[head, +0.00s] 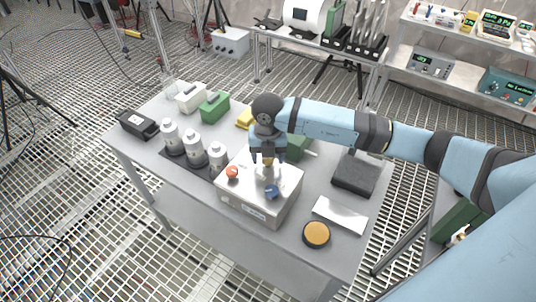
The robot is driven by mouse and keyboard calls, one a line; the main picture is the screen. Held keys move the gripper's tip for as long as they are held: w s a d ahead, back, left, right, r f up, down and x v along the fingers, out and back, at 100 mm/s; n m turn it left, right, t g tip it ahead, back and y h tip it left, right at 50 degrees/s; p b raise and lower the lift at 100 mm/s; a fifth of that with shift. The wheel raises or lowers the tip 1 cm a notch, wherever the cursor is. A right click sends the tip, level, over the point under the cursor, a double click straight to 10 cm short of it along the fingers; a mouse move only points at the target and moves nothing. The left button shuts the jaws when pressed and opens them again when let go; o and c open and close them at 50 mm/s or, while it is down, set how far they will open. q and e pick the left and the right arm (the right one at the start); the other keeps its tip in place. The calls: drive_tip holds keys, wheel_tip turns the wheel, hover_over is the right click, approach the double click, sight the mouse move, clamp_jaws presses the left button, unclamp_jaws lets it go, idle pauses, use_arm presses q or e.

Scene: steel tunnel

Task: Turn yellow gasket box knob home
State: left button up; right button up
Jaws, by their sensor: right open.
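A pale metal box (242,200) stands on the grey table, with an orange knob (232,172) and a blue knob (271,191) on its top. My right gripper (267,160) points down over the back part of the box top, between and behind these two knobs. It is open. A small yellow-brown bit shows at its fingertips; I cannot tell whether this is the yellow gasket knob or whether the fingers touch it. The gripper hides that part of the box top. My left gripper is out of view.
Several grey-white canisters (193,148) stand left of the box. Green and white boxes (214,106) are behind them. A dark block (356,173), a pale plate (340,214) and an orange-topped disc (316,234) lie to the right. The table's (190,200) front-left edge is clear.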

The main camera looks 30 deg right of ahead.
wheel_tip(320, 180, up, 14)
drive_tip(key=shift+b, duration=0.4)
drive_tip(key=shift+f, duration=0.1)
idle(4.1)
